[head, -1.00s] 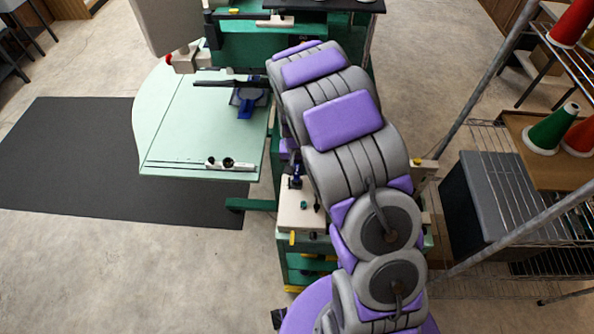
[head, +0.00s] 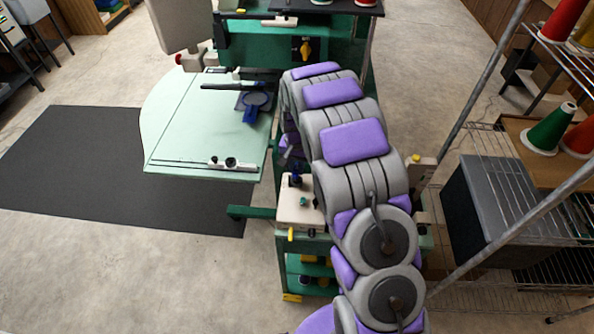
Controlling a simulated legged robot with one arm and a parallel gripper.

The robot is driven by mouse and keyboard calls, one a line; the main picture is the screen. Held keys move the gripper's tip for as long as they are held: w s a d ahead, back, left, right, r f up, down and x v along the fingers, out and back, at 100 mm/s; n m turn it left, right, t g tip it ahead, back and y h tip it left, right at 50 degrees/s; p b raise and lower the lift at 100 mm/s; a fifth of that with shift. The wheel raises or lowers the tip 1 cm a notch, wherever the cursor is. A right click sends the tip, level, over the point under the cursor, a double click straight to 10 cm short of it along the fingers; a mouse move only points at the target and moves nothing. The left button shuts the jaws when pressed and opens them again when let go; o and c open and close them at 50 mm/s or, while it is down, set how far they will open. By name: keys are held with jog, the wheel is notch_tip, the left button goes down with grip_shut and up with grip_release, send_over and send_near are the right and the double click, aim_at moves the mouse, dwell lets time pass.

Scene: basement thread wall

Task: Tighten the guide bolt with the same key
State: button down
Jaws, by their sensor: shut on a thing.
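Only a small part of my gripper (head: 290,153) shows, at the left edge of my grey and purple arm, just right of the mint table and above the white-topped stand. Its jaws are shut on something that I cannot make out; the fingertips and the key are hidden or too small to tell. A guide rail (head: 205,164) runs along the front edge of the mint table, with a white block and black knobs (head: 230,162) at its right end. I cannot tell which part is the guide bolt. My gripper is right of these knobs and apart from them.
The white-topped stand (head: 298,212) carries small parts. A wire rack (head: 520,245) with a grey bin (head: 500,200) and thread cones (head: 550,128) stands right.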

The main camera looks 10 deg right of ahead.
jog(key=shift+w+d+f+m+b, duration=0.15)
jog(key=shift+m+b, duration=0.2)
jog(key=shift+m, duration=0.25)
jog(key=m+b, duration=0.2)
jog(key=m, duration=0.3)
jog(key=shift+b, duration=0.3)
jog(key=m+b, duration=0.3)
jog(key=m, duration=0.3)
jog(key=shift+b, duration=0.4)
jog(key=shift+r+m+p, duration=0.2)
jog(key=shift+m+p, duration=0.1)
jog(key=shift+m, duration=0.1)
jog(key=shift+m+p, duration=0.3)
jog(key=shift+p, duration=0.15)
jog(key=shift+m+p, duration=1.5)
jog(key=shift+p, duration=0.35)
jog(key=shift+m+p, duration=1.5)
jog(key=shift+m, duration=0.5)
jog(key=shift+n+p, duration=0.3)
jog(key=shift+n, duration=0.5)
